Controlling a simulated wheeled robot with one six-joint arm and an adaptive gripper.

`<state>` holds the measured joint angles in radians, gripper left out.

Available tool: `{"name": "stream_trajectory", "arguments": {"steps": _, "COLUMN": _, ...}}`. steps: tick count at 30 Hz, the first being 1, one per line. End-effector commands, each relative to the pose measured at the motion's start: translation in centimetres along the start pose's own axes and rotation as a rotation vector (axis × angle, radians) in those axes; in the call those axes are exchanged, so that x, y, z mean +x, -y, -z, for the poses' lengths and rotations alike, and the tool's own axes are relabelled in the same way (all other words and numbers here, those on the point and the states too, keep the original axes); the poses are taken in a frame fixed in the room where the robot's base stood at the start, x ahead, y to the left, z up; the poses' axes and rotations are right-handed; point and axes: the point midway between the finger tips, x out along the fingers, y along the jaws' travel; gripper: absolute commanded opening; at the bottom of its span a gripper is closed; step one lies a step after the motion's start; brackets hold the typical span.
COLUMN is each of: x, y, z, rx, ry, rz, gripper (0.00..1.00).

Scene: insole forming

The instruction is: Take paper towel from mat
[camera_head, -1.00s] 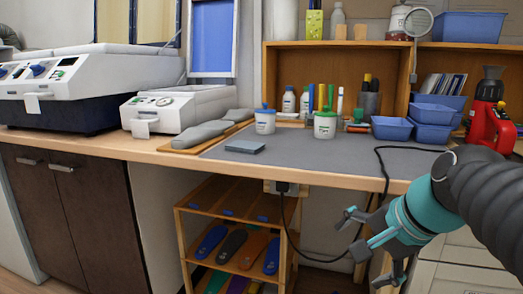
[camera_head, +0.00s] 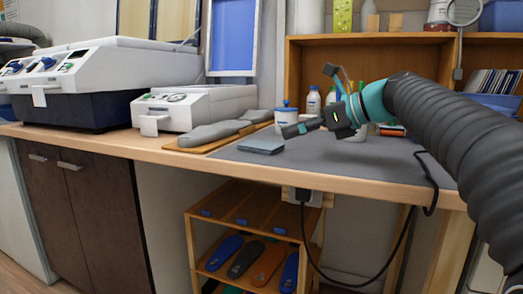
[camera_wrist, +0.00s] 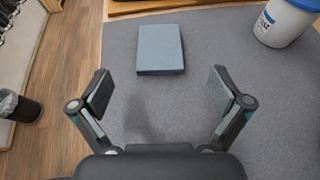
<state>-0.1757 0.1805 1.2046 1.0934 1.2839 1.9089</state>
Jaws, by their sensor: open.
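The paper towel looks like a flat blue-grey folded block (camera_head: 261,146) lying on the grey mat (camera_head: 330,165), near the mat's left front edge. In the wrist view the towel (camera_wrist: 160,49) lies ahead of my gripper, centred a little left between the two finger pads. My gripper (camera_head: 310,103) is above the mat, to the right of the towel in the head view. In the wrist view my gripper (camera_wrist: 160,93) is wide open and empty, with bare mat between its fingers. The towel is fully visible and apart from the fingers.
A white pot with a blue lid (camera_head: 287,117) stands behind the towel; the pot (camera_wrist: 284,22) is at upper right in the wrist view. Grey foot forms on a wooden board (camera_head: 218,140) lie to the left. A black cable (camera_head: 428,180) hangs over the front edge.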

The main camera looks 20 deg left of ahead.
Motion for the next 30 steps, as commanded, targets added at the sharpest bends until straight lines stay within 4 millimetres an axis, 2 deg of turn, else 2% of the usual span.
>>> {"name": "stream_trajectory", "arguments": {"steps": 3, "x": 2.3, "y": 0.1, "z": 0.2, "rx": 0.001, "ry": -0.001, "rz": 0.0, "gripper": 1.0}}
{"name": "stream_trajectory", "arguments": {"steps": 7, "x": 4.2, "y": 0.1, "z": 0.2, "rx": 0.001, "ry": -0.002, "rz": 0.001, "gripper": 1.0}}
{"name": "stream_trajectory", "arguments": {"steps": 17, "x": 6.2, "y": -0.1, "z": 0.1, "rx": -0.002, "ry": -0.002, "rz": 0.0, "gripper": 1.0}}
{"name": "stream_trajectory", "arguments": {"steps": 25, "x": 9.9, "y": -0.5, "z": 0.1, "rx": -0.002, "ry": -0.002, "rz": -0.003, "gripper": 1.0}}
{"name": "stream_trajectory", "arguments": {"steps": 30, "x": 10.9, "y": -0.5, "z": 0.0, "rx": -0.003, "ry": -0.002, "rz": -0.001, "gripper": 1.0}}
